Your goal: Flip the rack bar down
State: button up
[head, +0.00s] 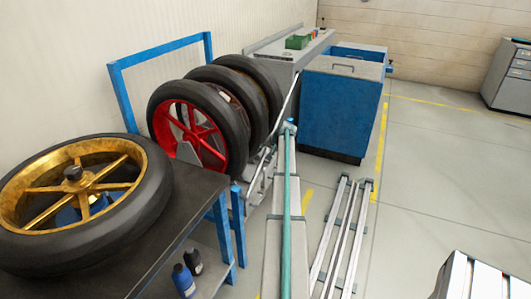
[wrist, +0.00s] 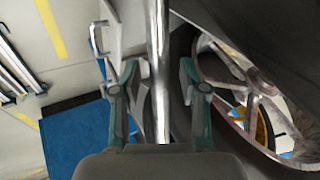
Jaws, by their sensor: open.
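The rack bar is a shiny silver rod (head: 288,103) that runs on a slant along the right side of the tyre rack in the head view. In the wrist view the bar (wrist: 159,40) runs upright down the picture. My gripper (wrist: 158,78) is open, with one teal finger on each side of the bar. The bar passes between the fingers, with a gap visible on both sides. Its lower end is hidden behind my gripper's body. I cannot clearly make out my gripper in the head view.
Motorcycle wheels, one with a red rim (head: 190,138), stand in the rack beside the bar. A gold-rimmed wheel (head: 75,190) lies on a dark table at left. A blue cabinet (head: 342,105) stands behind; metal rails (head: 345,225) lie on the floor.

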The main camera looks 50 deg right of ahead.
grip_shut()
dwell(0.3)
